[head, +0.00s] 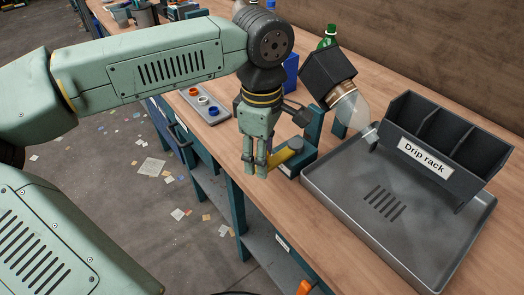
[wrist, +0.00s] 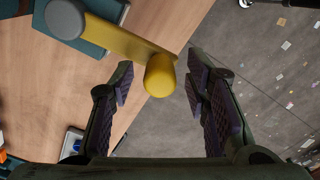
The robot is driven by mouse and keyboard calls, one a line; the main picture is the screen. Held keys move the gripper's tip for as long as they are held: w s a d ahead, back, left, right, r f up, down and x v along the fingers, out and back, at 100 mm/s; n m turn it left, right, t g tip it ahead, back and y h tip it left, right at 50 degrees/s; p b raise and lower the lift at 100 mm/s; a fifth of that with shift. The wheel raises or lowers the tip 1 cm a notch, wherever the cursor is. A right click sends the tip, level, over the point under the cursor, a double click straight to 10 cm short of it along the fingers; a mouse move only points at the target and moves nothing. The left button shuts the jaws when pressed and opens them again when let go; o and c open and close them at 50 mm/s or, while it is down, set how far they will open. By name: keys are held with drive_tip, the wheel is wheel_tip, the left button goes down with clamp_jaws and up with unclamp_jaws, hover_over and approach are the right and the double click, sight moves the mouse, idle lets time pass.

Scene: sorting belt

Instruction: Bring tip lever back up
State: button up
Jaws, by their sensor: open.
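The yellow tip lever (head: 282,157) juts from a grey pivot on a teal stand (head: 318,138) at the bench edge. In the wrist view the lever (wrist: 125,42) runs from its round grey hub (wrist: 66,18) to a rounded yellow knob (wrist: 160,76). My gripper (head: 255,171) points down at the lever's outer end. Its fingers are open, with the knob showing between the fingertips and a gap on each side. Beside the stand, a dark cradle (head: 328,72) holds a clear bottle (head: 350,108) tilted neck-down toward the tray. Part of the stand is hidden behind my gripper.
A grey metal tray (head: 340,215) with a "Drip rack" (head: 425,160) stands right of the lever. A small tray with coloured rings (head: 203,102), a blue container (head: 291,72) and a green bottle (head: 327,37) are farther back.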

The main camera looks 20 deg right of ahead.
drive_tip(key=shift+f, duration=0.1)
drive_tip(key=shift+c, duration=0.4)
clamp_jaws()
idle(0.5)
